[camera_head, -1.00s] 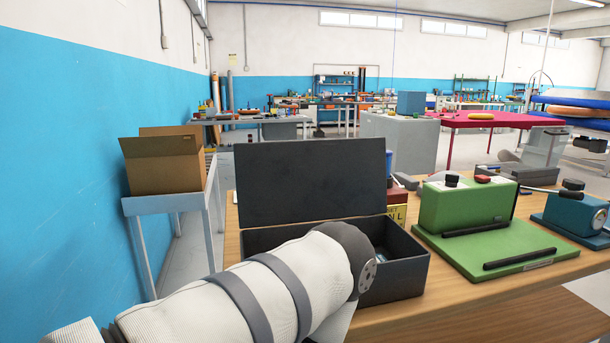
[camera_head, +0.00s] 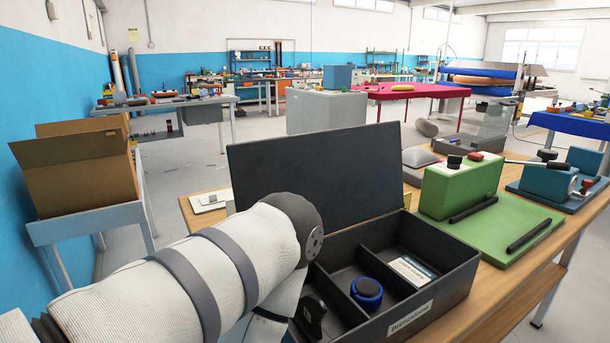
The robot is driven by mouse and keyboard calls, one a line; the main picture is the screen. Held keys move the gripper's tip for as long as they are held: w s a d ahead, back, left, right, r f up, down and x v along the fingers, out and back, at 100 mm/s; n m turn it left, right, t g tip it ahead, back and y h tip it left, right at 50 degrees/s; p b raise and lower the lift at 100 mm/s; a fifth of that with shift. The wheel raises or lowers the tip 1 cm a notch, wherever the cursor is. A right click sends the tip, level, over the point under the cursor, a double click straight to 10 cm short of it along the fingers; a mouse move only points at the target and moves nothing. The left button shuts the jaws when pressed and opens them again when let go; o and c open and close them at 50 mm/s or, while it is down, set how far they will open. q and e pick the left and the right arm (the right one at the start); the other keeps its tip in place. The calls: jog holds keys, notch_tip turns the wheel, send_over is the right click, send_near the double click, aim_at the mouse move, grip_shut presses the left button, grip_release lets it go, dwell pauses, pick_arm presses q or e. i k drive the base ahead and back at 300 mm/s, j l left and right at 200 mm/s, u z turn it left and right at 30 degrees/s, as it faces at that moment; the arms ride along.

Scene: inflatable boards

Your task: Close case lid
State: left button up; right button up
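The dark grey case (camera_head: 455,288) stands on the wooden workbench with its lid (camera_head: 315,175) open, standing up at the back and leaning slightly backward. Its inside has compartments; a blue and black round item (camera_head: 367,291) and a white printed card (camera_head: 413,270) lie in them, and a small black item (camera_head: 311,316) is at the left. A white label is on the case's front. My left arm crosses in from the lower left, in front of the lid's left part and the case's left end. My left gripper is hidden or out of frame. My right gripper is not in view.
A green device (camera_head: 463,190) with a base plate stands right of the case, and a teal device (camera_head: 566,178) is further right. A grey cushion-like item (camera_head: 421,157) lies behind. A cardboard box (camera_head: 80,172) sits on a side table at the left.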

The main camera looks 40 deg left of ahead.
aim_at(353, 175)
jog(key=j+z, duration=0.15)
jog(key=j, duration=0.5)
jog(key=k+j+z, duration=0.1)
jog(key=j, duration=0.5)
jog(key=j+z, duration=0.35)
jog(key=j, duration=0.3)
jog(key=j+z, duration=0.35)
jog(key=j, duration=0.35)
jog(key=k+j+z, duration=0.1)
jog(key=j+z, duration=0.3)
jog(key=j, duration=0.25)
jog(key=k+u, duration=0.15)
jog(key=j, duration=0.6)
jog(key=i+l+z, duration=0.15)
jog(key=l, duration=0.7)
jog(key=k, duration=0.05)
